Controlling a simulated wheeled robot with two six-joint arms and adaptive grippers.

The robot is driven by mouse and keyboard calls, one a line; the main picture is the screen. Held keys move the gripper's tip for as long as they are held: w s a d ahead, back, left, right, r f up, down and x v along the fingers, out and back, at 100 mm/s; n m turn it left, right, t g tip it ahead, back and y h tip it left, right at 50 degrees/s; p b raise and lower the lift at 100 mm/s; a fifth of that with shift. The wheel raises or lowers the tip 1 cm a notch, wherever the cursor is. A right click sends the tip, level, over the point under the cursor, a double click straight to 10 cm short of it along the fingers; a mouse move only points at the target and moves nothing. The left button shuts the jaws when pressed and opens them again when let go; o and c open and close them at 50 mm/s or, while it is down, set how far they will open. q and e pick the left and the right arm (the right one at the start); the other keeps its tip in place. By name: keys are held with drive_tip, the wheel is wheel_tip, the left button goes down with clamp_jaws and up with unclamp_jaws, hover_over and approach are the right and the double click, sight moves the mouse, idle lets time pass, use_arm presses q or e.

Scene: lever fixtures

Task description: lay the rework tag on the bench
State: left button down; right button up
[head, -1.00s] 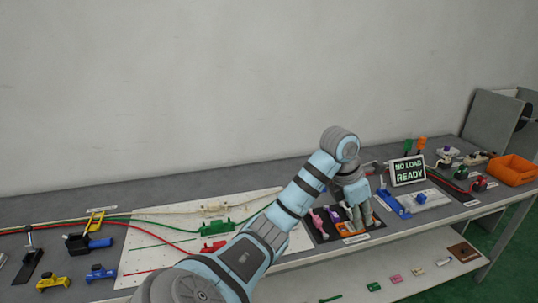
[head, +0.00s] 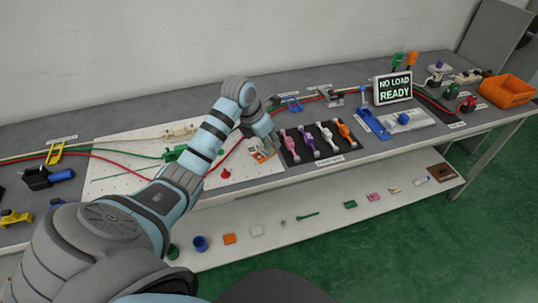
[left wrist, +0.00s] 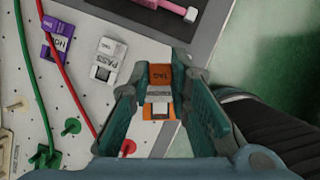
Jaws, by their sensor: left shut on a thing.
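My left gripper (head: 266,148) is over the right end of the white board (head: 110,180), beside the dark mat. Its fingers (left wrist: 160,100) are closed on an orange tag (left wrist: 160,75) with a white label patch. The tag also shows orange under the fingers in the head view (head: 263,156). I cannot tell whether its underside touches the board. I cannot read the tag's full wording. The grey bench (head: 390,150) runs along the wall. My right gripper is not in view.
The dark mat (head: 320,158) holds several coloured clamps right of the gripper. A purple tag (left wrist: 58,42) and a white tag (left wrist: 107,60) lie on the board, near red and green cables. A red peg (head: 225,173) stands nearby. A lower shelf (head: 290,222) holds small items.

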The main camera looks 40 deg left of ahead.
use_arm(q)
wheel_tip(320, 180, down, 6)
drive_tip(key=shift+w+r, duration=0.1)
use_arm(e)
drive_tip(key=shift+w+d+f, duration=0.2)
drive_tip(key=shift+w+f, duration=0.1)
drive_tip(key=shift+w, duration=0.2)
use_arm(q)
drive_tip(key=shift+b, duration=0.3)
drive_tip(key=shift+f, duration=0.25)
drive_tip(key=c, duration=1.5)
unclamp_jaws()
drive_tip(key=shift+d, duration=0.1)
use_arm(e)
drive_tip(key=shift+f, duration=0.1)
use_arm(q)
drive_tip(key=shift+r, duration=0.1)
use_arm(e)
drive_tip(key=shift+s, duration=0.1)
use_arm(q)
drive_tip(key=shift+r, duration=0.2)
drive_tip(key=p+v, duration=0.1)
drive_tip(key=v, duration=1.1)
drive_tip(key=shift+p, duration=0.4)
drive_tip(key=shift+f, duration=0.1)
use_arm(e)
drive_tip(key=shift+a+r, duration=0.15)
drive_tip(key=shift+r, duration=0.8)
